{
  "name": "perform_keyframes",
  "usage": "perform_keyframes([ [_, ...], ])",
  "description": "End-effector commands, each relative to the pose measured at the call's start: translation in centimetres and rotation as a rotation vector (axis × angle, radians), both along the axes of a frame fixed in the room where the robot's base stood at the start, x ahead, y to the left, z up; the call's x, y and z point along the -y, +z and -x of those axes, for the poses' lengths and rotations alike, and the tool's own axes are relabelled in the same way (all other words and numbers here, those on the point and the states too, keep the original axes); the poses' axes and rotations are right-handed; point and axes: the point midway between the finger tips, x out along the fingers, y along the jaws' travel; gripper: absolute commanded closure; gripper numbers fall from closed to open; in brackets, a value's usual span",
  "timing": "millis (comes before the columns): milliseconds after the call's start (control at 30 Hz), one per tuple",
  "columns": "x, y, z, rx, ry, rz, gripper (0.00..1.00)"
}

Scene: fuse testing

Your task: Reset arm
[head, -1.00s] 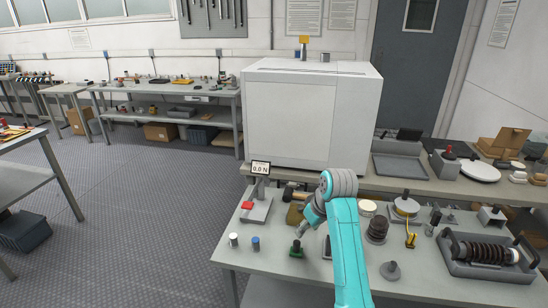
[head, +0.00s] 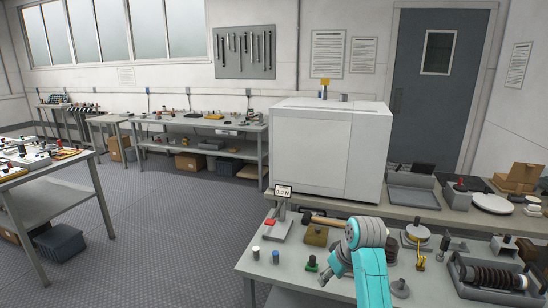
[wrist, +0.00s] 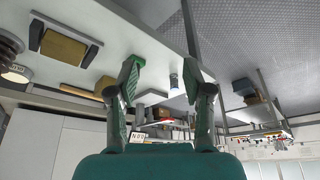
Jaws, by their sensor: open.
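My turquoise arm (head: 371,270) reaches over the front workbench (head: 258,284). My gripper (head: 325,279) is at the arm's end, close to a small green-based part (head: 311,263) on the bench. In the wrist view, which looks upside down, the two fingers of my gripper (wrist: 161,78) stand apart. Nothing shows held between them. A gap of bench and floor shows beyond the fingertips.
A big white cabinet (head: 325,153) stands behind the bench. A force gauge stand (head: 278,226), small white (head: 256,252) and blue (head: 276,256) cylinders and a ribbed insulator in a tray (head: 495,278) share the bench. Open floor (head: 170,225) lies left.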

Motion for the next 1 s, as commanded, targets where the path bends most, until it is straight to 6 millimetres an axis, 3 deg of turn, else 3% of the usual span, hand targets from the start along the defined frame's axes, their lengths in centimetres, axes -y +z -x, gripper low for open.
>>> perform_keyframes([
  [367,-0.1,-4.1,1.3,0.033,-0.032,-0.009,0.50],
  [667,-0.1,-9.3,3.6,0.083,-0.079,-0.021,0.50],
  [1000,0.1,-18.4,10.6,0.199,-0.175,-0.044,0.50],
])
